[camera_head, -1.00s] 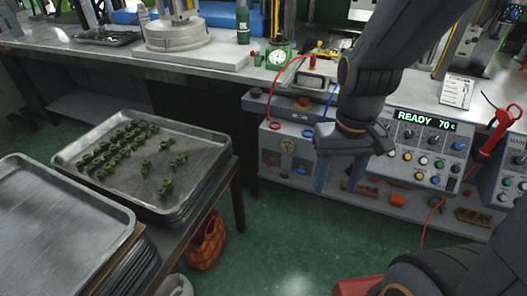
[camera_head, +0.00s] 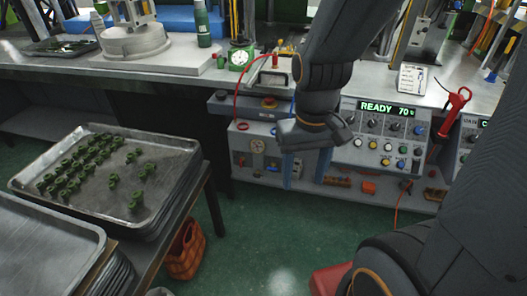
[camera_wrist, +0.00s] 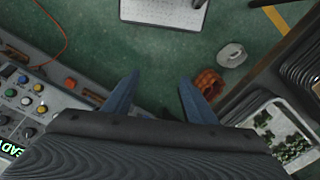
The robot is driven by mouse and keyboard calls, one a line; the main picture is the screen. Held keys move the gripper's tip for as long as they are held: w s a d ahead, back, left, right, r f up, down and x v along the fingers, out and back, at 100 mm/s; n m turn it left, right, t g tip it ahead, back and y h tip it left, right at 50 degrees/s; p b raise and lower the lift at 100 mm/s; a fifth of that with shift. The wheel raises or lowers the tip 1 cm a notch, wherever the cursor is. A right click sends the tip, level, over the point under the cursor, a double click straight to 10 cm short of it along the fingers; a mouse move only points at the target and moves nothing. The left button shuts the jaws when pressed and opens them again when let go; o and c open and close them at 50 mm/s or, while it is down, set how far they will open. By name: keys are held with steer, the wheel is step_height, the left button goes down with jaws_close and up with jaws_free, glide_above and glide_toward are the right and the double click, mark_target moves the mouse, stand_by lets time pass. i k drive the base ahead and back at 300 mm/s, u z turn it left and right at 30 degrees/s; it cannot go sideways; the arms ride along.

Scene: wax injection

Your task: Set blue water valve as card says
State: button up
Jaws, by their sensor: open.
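My gripper (camera_head: 305,182) hangs pointing down in front of the machine, between the grey gauge box and the READY panel. In the wrist view its two blue-grey fingers (camera_wrist: 159,80) are spread, with only green floor between them. I cannot tell for sure whether that part is the blue water valve. A white card (camera_head: 411,79) stands on the bench at the right. Its writing is too small to read.
The control panel (camera_head: 376,127) reads READY 70 and has several coloured buttons. A red-handled tool (camera_head: 454,112) stands right of it. A metal tray (camera_head: 165,165) of green pieces lies at the left. An orange basket (camera_head: 186,250) sits on the floor. Open floor lies in front of the machine.

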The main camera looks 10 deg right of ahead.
mark_target(272, 168)
steer(key=u, duration=1.2)
steer(key=k, duration=0.8)
steer(key=z, duration=1.4)
